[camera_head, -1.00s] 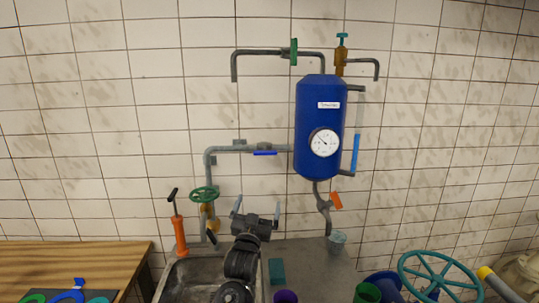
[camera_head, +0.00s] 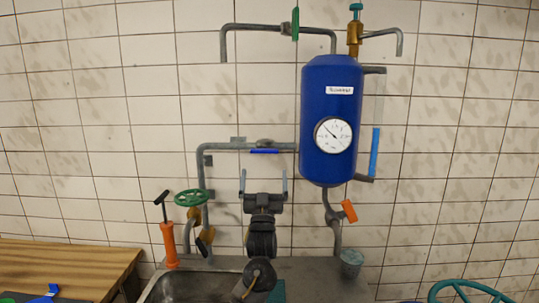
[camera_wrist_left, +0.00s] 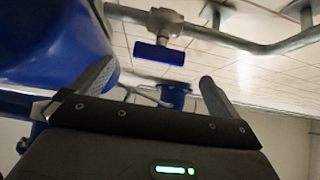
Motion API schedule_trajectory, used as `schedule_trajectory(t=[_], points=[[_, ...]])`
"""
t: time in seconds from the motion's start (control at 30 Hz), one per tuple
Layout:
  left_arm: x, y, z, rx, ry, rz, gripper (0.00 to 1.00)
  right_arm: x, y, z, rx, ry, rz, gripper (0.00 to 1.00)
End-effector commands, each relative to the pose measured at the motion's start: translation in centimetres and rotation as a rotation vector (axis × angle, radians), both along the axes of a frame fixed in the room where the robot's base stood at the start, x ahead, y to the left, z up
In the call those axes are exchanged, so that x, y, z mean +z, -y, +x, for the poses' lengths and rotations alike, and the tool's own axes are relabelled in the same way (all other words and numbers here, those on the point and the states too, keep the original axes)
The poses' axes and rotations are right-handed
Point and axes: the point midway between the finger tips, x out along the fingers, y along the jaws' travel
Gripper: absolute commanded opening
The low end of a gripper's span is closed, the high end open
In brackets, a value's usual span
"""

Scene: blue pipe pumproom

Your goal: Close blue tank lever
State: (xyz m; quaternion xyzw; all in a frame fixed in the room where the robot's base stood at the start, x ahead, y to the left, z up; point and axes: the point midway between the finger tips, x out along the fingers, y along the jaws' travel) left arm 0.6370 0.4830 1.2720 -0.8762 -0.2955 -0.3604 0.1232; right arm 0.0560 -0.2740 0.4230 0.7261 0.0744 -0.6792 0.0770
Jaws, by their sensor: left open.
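The blue tank (camera_head: 329,110) hangs on the tiled wall with a white dial gauge (camera_head: 333,135) on its front. A blue lever (camera_head: 264,151) lies level along the grey pipe (camera_head: 222,147) that enters the tank's left side. An orange lever (camera_head: 349,211) sits tilted on the outlet pipe under the tank. My left gripper (camera_head: 263,174) is open and empty, fingers up, just below the blue lever in the head view. In the left wrist view the blue lever (camera_wrist_left: 158,54) shows ahead between the spread fingers (camera_wrist_left: 155,85), apart from them. My right gripper is out of view.
A green handwheel (camera_head: 188,197) and an orange hand pump (camera_head: 169,244) stand left of my left arm. A sink (camera_head: 160,290) is below. A small bucket (camera_head: 351,262) is under the outlet pipe. A teal wheel (camera_head: 440,287) is at lower right.

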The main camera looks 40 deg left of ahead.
Motion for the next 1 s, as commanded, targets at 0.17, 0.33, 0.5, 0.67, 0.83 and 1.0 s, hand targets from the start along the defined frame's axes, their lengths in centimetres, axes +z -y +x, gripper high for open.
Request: schedule_trajectory(t=[0.17, 0.33, 0.5, 0.67, 0.83, 1.0], points=[[0.7, 0.1, 0.5, -0.005, 0.002, 0.001, 1.0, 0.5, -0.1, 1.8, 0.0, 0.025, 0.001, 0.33], [2.7, -0.9, 1.9, -0.004, 0.002, 0.001, 1.0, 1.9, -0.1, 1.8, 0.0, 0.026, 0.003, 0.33], [5.1, -2.4, 3.7, -0.003, 0.001, 0.001, 1.0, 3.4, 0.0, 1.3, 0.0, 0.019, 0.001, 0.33], [6.7, -3.6, 5.1, -0.001, 0.001, 0.001, 1.0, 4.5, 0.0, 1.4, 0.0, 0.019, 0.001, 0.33], [7.6, -4.3, 6.0, -0.001, 0.0, 0.0, 1.0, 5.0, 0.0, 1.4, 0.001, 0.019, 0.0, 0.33], [7.7, -4.6, 6.2, -0.002, 0.0, -0.001, 1.0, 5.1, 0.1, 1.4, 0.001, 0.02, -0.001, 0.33]])
